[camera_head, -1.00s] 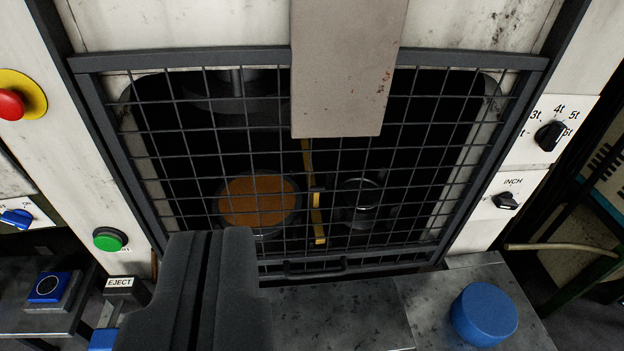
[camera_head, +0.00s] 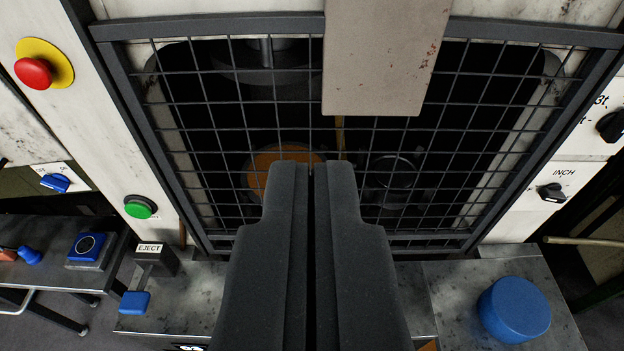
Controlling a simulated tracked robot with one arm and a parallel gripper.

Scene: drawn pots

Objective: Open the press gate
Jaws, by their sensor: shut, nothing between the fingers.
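The press gate (camera_head: 237,116) is a dark wire-mesh panel in a grey frame, and it covers the press opening. It is down in front of the dark chamber. Its handle, low on the frame, is hidden behind my gripper. My gripper (camera_head: 312,170) is shut and empty, in front of the lower middle of the gate. I cannot tell whether the fingertips touch the mesh. Behind the mesh are an orange-brown disc (camera_head: 265,160) and a dark round fitting (camera_head: 392,172).
A grey plate (camera_head: 385,60) hangs before the gate's top. A red stop button (camera_head: 33,73) and green button (camera_head: 139,207) are at left. A blue cylinder (camera_head: 514,309) stands on the bench at right. An EJECT lever (camera_head: 135,302) is at lower left. Black knobs are at right.

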